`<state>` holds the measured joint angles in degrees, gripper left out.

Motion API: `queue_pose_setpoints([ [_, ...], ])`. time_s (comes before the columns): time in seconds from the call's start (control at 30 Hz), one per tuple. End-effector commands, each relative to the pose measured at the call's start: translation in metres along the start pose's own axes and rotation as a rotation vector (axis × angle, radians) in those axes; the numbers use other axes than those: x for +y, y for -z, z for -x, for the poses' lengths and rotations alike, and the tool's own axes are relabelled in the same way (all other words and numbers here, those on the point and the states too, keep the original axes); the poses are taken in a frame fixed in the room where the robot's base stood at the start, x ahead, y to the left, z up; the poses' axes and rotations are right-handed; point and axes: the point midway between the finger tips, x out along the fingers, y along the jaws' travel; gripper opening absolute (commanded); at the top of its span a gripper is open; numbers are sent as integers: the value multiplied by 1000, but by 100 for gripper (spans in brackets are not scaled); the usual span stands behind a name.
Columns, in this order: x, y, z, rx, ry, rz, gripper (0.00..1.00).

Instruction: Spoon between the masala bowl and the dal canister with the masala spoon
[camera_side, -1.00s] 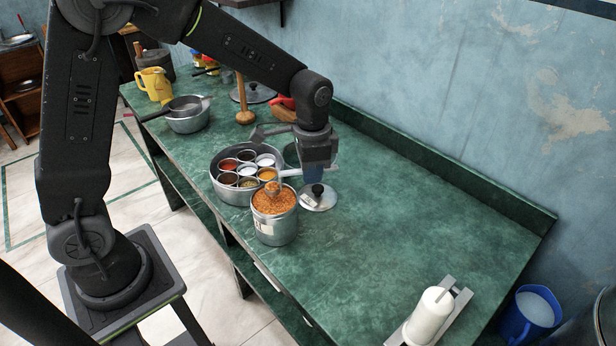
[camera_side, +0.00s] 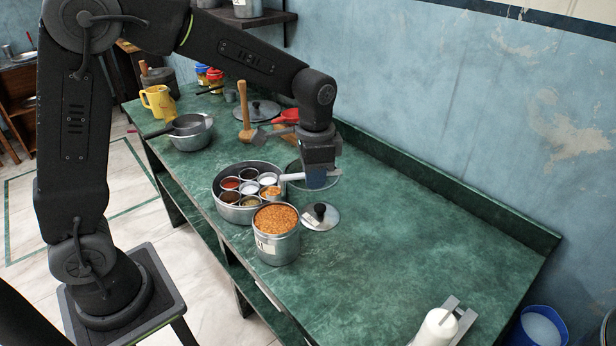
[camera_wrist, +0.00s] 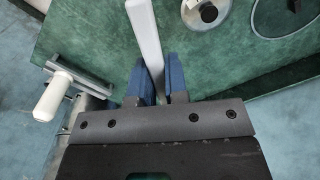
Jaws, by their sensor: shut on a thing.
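My gripper (camera_side: 319,182) is shut on the pale handle of the masala spoon (camera_side: 296,177). The handle also shows between my blue fingertips (camera_wrist: 164,84) in the wrist view (camera_wrist: 146,38). In the side view the handle points left toward the masala box. The spoon's head is near the box's right side, hard to tell from the orange spice there. The round steel masala box (camera_side: 234,214) holds several small bowls, with red, white, orange and dark contents. The steel dal canister (camera_side: 278,249), open and full of orange dal, stands in front of it.
A steel lid with a black knob (camera_side: 320,217) lies right of the canister. A glass lid (camera_side: 331,184) lies behind my gripper. A pan (camera_side: 190,135), a yellow jug (camera_side: 158,102) and a wooden masher (camera_side: 246,122) stand at the back left. The counter's right half is mostly clear.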

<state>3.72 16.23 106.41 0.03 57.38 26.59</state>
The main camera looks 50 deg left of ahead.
Motion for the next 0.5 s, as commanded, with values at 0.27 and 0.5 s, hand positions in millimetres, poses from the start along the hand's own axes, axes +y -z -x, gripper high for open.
queue_pose_setpoints([
  [0.27, -9, -6, -6, -3, -1, -29, 0],
  [0.5, -54, -41, -38, -4, -3, -229, 0],
])
